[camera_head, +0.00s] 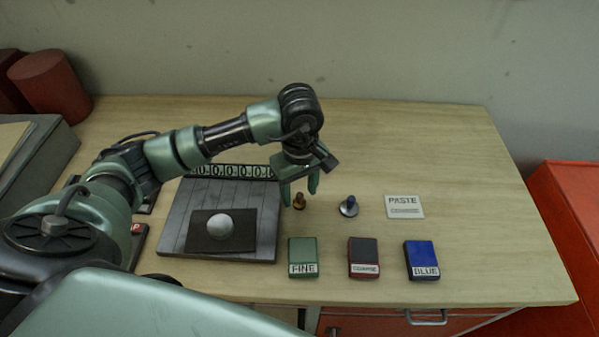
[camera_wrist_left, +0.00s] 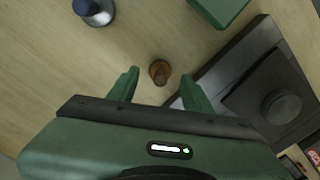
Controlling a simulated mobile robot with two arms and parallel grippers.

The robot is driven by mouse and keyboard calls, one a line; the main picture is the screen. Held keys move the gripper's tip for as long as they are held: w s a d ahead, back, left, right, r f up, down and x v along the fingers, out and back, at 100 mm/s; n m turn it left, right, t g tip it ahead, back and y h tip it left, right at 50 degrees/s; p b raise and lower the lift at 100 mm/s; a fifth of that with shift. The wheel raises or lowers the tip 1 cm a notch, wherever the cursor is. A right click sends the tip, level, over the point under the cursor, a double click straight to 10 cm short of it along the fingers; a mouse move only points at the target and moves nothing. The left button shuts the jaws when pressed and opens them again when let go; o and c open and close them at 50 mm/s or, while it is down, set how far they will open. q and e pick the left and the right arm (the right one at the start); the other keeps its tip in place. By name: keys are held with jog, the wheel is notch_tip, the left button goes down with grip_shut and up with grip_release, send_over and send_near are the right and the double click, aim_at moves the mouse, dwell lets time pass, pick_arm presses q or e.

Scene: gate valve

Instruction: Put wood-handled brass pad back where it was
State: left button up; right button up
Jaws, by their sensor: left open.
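The wood-handled brass pad (camera_head: 299,201) stands on the table between the grey board and a blue-knobbed metal pad (camera_head: 348,206). In the left wrist view the brass pad (camera_wrist_left: 159,71) shows from above, between and just beyond the fingertips. My left gripper (camera_head: 299,189) is open over it, with one finger on each side; it also shows in the left wrist view (camera_wrist_left: 160,88). I cannot tell whether a finger touches the pad. My right gripper is not in view.
The grey board (camera_head: 268,225) holds a dark plate with a pale round disc. Green FINE (camera_head: 303,257), dark red COARSE (camera_head: 364,257) and BLUE (camera_head: 421,259) boxes line the front. A PASTE card (camera_head: 404,206) lies right. The table's right side is clear.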

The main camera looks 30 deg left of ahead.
aim_at(300, 193)
pick_arm(q)
notch_tip(300, 193, up, 9)
jog(key=shift+w+f+b, duration=0.1)
jog(key=shift+b, duration=1)
jog(key=shift+r, duration=0.7)
